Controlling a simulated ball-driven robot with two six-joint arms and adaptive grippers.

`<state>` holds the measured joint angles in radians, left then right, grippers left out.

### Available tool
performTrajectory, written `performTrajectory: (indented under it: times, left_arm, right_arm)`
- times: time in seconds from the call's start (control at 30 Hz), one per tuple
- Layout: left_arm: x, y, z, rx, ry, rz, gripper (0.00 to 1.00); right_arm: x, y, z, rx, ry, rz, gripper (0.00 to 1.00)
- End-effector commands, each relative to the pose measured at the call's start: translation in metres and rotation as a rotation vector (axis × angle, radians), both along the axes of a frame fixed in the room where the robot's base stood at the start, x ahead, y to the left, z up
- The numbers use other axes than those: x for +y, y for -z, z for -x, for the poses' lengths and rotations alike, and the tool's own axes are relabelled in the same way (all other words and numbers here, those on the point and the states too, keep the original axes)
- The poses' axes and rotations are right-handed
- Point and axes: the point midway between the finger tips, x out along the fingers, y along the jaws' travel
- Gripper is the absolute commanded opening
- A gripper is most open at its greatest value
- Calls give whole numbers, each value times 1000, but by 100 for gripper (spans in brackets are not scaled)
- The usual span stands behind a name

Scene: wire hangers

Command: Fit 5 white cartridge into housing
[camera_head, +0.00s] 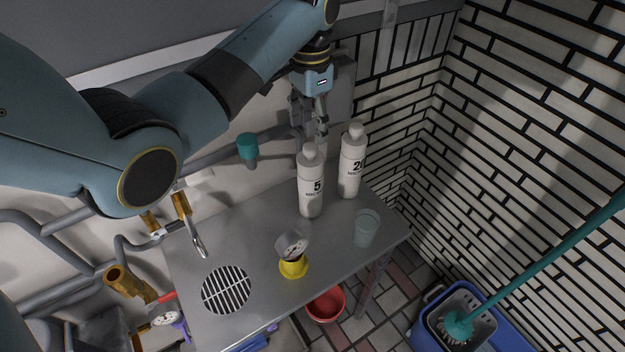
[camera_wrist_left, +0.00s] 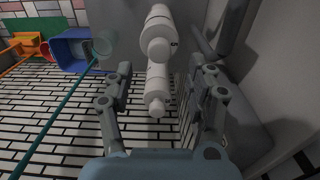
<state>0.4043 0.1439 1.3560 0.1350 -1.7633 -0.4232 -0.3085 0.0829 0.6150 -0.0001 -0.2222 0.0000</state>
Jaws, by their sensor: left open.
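The white cartridge marked 5 (camera_head: 311,185) stands upright on the grey table (camera_head: 195,262), near its back edge. A like white bottle-shaped cartridge marked 20 (camera_head: 351,165) stands just right of it. My left gripper (camera_head: 315,120) is open and empty, pointing down, above and behind the two cartridge tops. The left wrist view shows two white cartridges (camera_wrist_left: 157,42) (camera_wrist_left: 157,88) lined up between the spread fingers (camera_wrist_left: 160,75), apart from them; their numbers are not readable there. I cannot tell which fitting is the housing. My right gripper is not in view.
A teal-capped fitting (camera_head: 248,150) hangs by the wall pipe. A clear cup (camera_head: 366,228), a gauge (camera_head: 292,245) on a yellow base and a round grate (camera_head: 227,290) are on the table. A red bowl (camera_head: 325,305) and blue mop bucket (camera_head: 459,318) stand on the floor.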

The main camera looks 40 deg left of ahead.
Motion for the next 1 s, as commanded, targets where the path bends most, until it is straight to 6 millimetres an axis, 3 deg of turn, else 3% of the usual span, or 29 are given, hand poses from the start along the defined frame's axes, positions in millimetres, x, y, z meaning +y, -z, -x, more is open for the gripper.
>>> performTrajectory:
  times: [0.5,0.73,1.0]
  left_arm:
    - [1,60,4,0,1,0,56]
    - [1,63,4,-1,1,-1,56]
    - [1,63,4,-1,1,-1,23]
  right_arm:
    - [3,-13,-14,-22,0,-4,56]
    - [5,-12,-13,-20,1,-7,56]
    - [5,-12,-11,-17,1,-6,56]
